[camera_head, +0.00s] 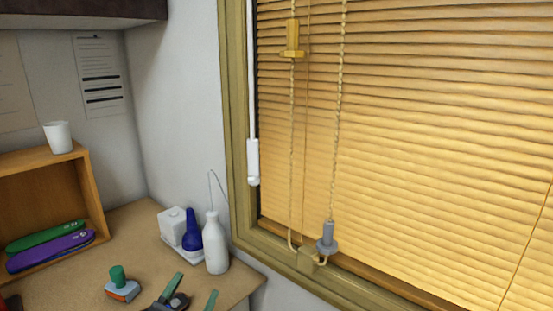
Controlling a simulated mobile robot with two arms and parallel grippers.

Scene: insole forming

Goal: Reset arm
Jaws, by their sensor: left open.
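My left gripper (194,289) shows at the bottom edge, with dark parts and two green fingers set apart. It is open, and I see nothing between the fingers. Most of it and its arm are cut off by the frame. It appears over the front of the wooden desk (136,229), to the right of a small tool with a green knob (119,280). My right gripper is not in view.
A wooden box (94,193) at left holds a green insole (45,236) and a purple insole (50,251); a white cup (58,136) stands on top. A white bottle (215,245) and blue bottle (192,230) stand near the window. Cords hang before the blinds (420,130).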

